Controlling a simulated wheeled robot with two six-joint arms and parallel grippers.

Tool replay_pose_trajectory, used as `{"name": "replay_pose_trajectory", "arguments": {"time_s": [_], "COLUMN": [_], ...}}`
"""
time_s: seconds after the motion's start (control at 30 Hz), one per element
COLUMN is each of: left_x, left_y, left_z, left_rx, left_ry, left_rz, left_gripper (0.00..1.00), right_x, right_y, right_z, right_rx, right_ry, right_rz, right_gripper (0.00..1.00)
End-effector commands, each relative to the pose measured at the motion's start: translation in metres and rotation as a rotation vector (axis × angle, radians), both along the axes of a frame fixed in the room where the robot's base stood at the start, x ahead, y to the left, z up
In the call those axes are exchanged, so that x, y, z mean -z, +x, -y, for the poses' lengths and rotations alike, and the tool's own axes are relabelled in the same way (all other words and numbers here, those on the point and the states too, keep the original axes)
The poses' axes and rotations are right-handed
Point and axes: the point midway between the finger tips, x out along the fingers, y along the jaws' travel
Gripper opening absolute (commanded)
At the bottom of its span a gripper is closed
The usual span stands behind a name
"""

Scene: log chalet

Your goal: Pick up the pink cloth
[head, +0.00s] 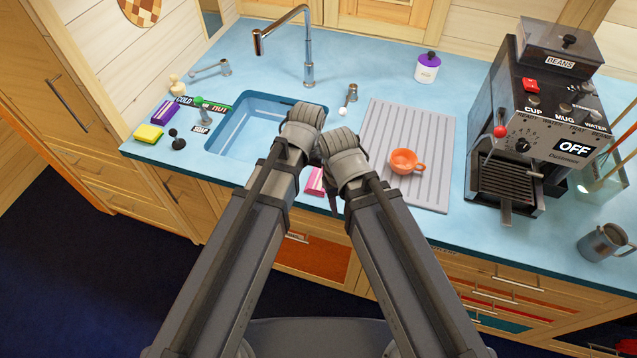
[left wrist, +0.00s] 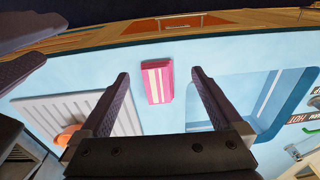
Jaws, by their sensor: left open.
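The pink cloth (head: 315,182), a small folded pink block with pale stripes, lies on the blue counter near its front edge, between the sink and the drainboard. In the head view my arms partly cover it. It shows whole in the left wrist view (left wrist: 157,82). My left gripper (left wrist: 160,72) is open, its two fingers on either side of the cloth in that view and nothing between them that I can see held. Finger-like dark parts, apparently my right gripper (left wrist: 45,40), show at the upper left of the wrist view.
The blue sink (head: 233,148) is left of the cloth, the grey ribbed drainboard (head: 385,125) right, with an orange cup (head: 405,161) on it. A coffee machine (head: 540,120) stands further right. A yellow sponge (head: 149,133) lies at the left end. A drawer handle (left wrist: 180,17) is near the front edge.

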Motion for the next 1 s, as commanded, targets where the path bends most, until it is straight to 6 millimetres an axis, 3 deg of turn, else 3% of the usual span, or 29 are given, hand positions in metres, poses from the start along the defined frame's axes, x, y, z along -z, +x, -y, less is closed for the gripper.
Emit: {"name": "replay_pose_trajectory", "arguments": {"time_s": [0.1,0.3,0.53,0.8,1.0], "left_x": [0.009,0.015,0.018,0.041,0.041], "left_y": [0.028,0.056,0.057,0.06,0.061], "left_z": [0.011,0.022,0.023,0.024,0.024], "left_rx": [-0.003,-0.006,-0.007,-0.007,-0.007], "left_ry": [-0.023,-0.052,-0.055,-0.055,-0.055], "left_rz": [0.021,0.046,0.049,0.049,0.049], "left_gripper": [1.0,1.0,1.0,1.0,1.0], "right_x": [0.009,0.016,0.019,0.042,0.042], "right_y": [0.0,-0.001,-0.001,-0.001,-0.001], "right_z": [-0.001,-0.002,-0.002,-0.002,-0.002], "right_rx": [0.003,0.007,0.008,0.008,0.008], "right_ry": [0.004,0.009,0.01,0.01,0.01], "right_rz": [-0.001,-0.003,-0.003,-0.003,-0.003], "right_gripper": [0.5,0.5,0.5,0.5,0.5]}}
